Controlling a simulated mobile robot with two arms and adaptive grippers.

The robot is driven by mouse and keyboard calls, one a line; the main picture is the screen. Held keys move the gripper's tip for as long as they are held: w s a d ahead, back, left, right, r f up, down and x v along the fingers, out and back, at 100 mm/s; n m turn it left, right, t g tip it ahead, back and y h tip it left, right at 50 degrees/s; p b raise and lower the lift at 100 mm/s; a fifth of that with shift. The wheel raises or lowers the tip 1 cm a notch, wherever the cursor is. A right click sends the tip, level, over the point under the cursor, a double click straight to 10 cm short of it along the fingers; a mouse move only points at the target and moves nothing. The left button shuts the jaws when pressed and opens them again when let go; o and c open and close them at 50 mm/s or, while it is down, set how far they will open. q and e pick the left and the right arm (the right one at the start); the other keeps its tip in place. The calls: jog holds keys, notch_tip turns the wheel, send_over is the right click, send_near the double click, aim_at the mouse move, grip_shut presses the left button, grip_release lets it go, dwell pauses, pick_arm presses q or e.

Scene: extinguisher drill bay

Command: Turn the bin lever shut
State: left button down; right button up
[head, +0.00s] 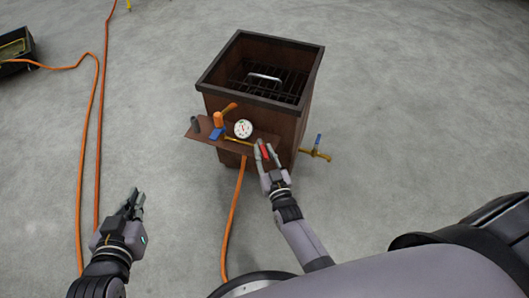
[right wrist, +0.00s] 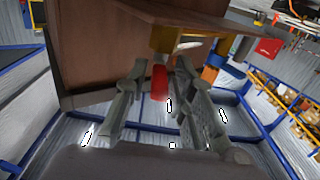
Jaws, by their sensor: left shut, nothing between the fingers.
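The bin (head: 214,112) is a rusty brown square box with a dark rim. A brown shelf (head: 262,137) on its front carries a brass pipe and fittings. A red lever (head: 265,153) hangs at the shelf's right end; it also shows in the right wrist view (right wrist: 159,82), below a brass block. My right gripper (head: 264,150) is at the red lever, with its fingers apart on either side of it. Whether a finger touches the lever is unclear. My left gripper (head: 134,199) is shut and empty above the floor, left of the bin.
A white dial gauge (head: 243,128), an orange fitting (head: 219,118) and a blue lever (head: 217,133) crowd the shelf. A brass pipe with a blue handle (head: 318,141) sticks out right of the bin. Orange hoses (head: 233,215) run over the floor. A dark tray (head: 17,63) stands far left.

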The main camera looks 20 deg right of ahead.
jog(key=shift+o, duration=0.8)
jog(key=s, duration=1.2)
jog(key=shift+a, duration=0.25)
jog(key=shift+c, duration=0.2)
